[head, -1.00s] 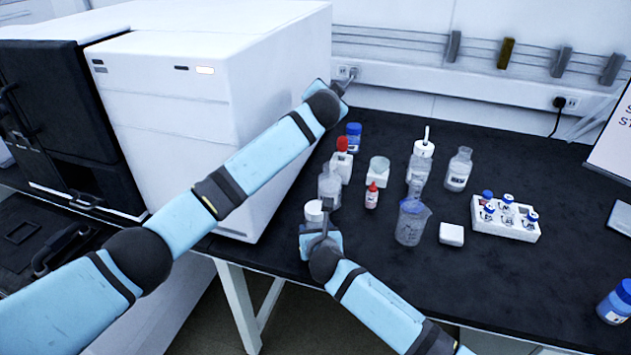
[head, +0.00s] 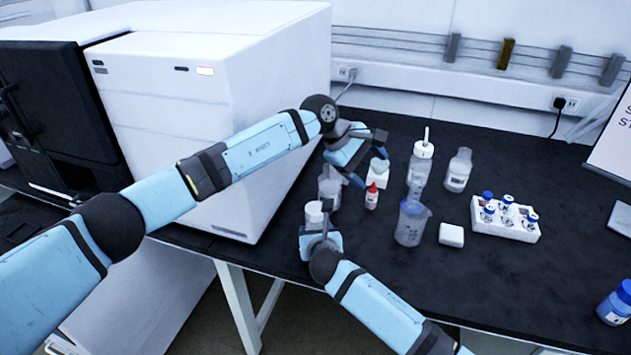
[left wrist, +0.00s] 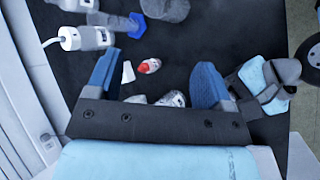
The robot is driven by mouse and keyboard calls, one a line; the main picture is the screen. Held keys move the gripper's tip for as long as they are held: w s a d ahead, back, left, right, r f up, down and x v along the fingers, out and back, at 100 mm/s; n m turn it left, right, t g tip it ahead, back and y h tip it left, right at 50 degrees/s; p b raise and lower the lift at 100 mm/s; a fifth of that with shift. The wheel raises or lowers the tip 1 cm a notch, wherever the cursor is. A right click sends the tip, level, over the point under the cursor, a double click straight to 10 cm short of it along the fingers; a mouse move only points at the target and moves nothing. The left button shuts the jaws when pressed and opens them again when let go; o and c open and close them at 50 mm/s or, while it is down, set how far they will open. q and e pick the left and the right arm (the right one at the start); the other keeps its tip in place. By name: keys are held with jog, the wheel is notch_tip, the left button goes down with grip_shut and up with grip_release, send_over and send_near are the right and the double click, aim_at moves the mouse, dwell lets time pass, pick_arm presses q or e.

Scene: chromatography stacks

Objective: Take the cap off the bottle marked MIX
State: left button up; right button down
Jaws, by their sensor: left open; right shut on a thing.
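No marking MIX is legible in either view, so I cannot tell for certain which bottle carries it. My right gripper (head: 320,241) is shut on a small container with a white top (head: 314,212) at the table's front edge; it looks upright. My left gripper (head: 371,161) is open and empty above the bottles, back and to the right of that container. In the left wrist view its blue fingers (left wrist: 157,62) are spread wide, with a red-tipped dropper bottle (left wrist: 150,66) seen between them. My right gripper also shows there (left wrist: 255,85).
A clear bottle (head: 329,190) stands beside the held container. A beaker (head: 411,224), wash bottle (head: 418,172), clear bottle (head: 458,171), white block (head: 451,234) and vial rack (head: 520,233) stand to the right. The white instrument (head: 270,110) walls the left.

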aim_at(316, 208)
pick_arm(q)
jog(key=a+f+m+y, duration=0.1)
jog(key=a+m+y, duration=0.1)
jog(key=a, duration=0.1)
jog(key=a+f+m+y, duration=0.2)
jog(key=a+y, duration=0.1)
jog(key=a, duration=0.1)
jog(key=a+f+m+y, duration=0.1)
jog(key=a+m+y, duration=0.1)
jog(key=a+y, duration=0.1)
jog(key=shift+a+f, duration=0.15)
jog(key=shift+a, duration=0.25)
jog(key=shift+a+f+m, duration=0.2)
jog(key=shift+f+m, duration=0.05)
jog(key=shift+m, duration=0.05)
notch_tip(316, 208, down, 8)
jog(key=shift+r, duration=0.25)
jog(key=shift+c, duration=0.2)
jog(key=c, duration=0.9)
jog(key=n, duration=1)
